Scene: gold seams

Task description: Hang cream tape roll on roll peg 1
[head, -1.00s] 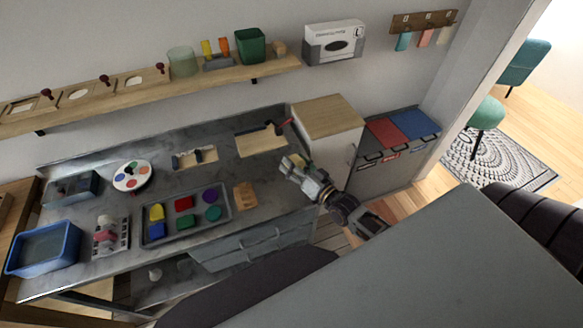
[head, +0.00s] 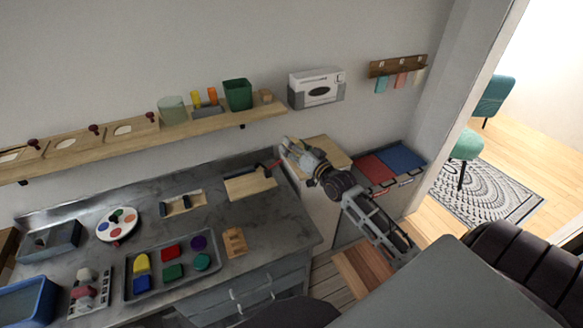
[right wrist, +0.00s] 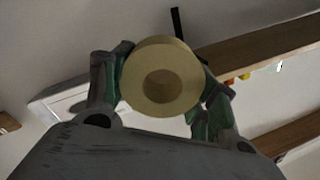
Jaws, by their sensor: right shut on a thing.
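The cream tape roll (right wrist: 160,57) shows in the right wrist view as a thick ring, its round hole facing the camera. My right gripper (right wrist: 162,82) is shut on it, one finger at each side. In the head view my right gripper (head: 290,150) is above the light wooden cabinet top, in front of the wall; the roll cannot be made out clearly there. A dark thin bar (right wrist: 177,22) stands behind the roll in the wrist view. I cannot tell whether it is roll peg 1, and I cannot identify that peg in the head view. My left gripper is not in view.
A wooden shelf (head: 90,152) with cups and a green bin (head: 238,94) runs along the wall. A white dispenser box (head: 316,88) and a hook rack (head: 398,66) are right of it. Below is the marble counter (head: 140,205) with a tray (head: 212,277) of coloured blocks.

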